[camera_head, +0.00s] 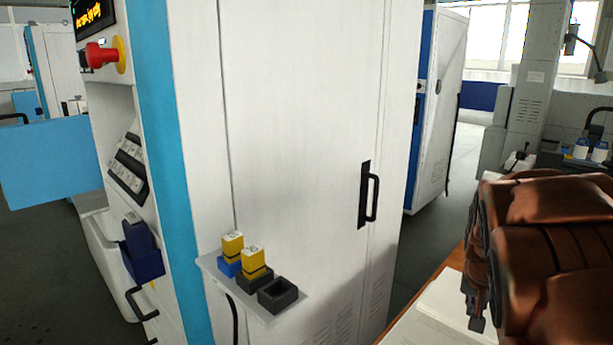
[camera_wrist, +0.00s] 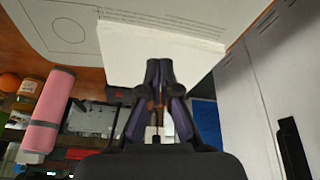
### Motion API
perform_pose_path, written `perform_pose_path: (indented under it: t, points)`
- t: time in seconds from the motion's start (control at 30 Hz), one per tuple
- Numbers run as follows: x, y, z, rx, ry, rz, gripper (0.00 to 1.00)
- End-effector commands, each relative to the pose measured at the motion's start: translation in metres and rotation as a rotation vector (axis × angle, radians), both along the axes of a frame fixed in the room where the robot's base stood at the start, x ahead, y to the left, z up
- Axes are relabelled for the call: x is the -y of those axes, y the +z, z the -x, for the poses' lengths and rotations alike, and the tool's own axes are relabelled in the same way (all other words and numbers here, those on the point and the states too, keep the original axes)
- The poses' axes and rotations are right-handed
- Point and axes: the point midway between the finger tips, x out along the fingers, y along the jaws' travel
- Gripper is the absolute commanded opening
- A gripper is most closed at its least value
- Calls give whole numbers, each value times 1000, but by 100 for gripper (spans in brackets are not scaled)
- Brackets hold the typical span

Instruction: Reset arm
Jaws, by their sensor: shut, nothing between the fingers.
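My gripper (camera_wrist: 159,72) is shut and empty in the wrist view, its two dark fingertips together. Behind the fingertips is a white block-like surface, perhaps a stack of paper (camera_wrist: 150,48); I cannot tell whether they touch it. In the head view my arm, brown and bulky, fills the right side, folded above a wooden table (camera_head: 440,275). The dark gripper end (camera_head: 477,312) hangs low at its left side, over a white sheet or booklet (camera_head: 440,320).
A tall white cabinet (camera_head: 290,120) with a black handle (camera_head: 369,195) stands left of my arm. A small shelf (camera_head: 215,268) on it holds yellow-topped blocks (camera_head: 252,260) and an empty black holder (camera_head: 278,294). A red emergency button (camera_head: 100,54) is at upper left. Floor (camera_head: 445,230) shows beyond the cabinet.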

Motion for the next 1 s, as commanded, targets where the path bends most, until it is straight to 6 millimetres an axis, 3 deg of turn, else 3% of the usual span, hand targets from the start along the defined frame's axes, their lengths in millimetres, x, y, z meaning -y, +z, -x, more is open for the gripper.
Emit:
perform_pose_path:
  t: [0.03,0.2,0.5,0.83,0.87,0.9,1.0]
  points:
    - [-23,-4,16,-33,32,-25,0]
    - [-85,-18,74,-159,139,-98,0]
    - [-168,-39,189,-387,359,-192,0]
    - [-202,-52,286,-578,549,-222,0]
    - [-204,-51,293,-591,562,-222,0]
    - [-203,-38,289,-583,553,-221,0]
    - [-202,-22,287,-573,551,-220,0]
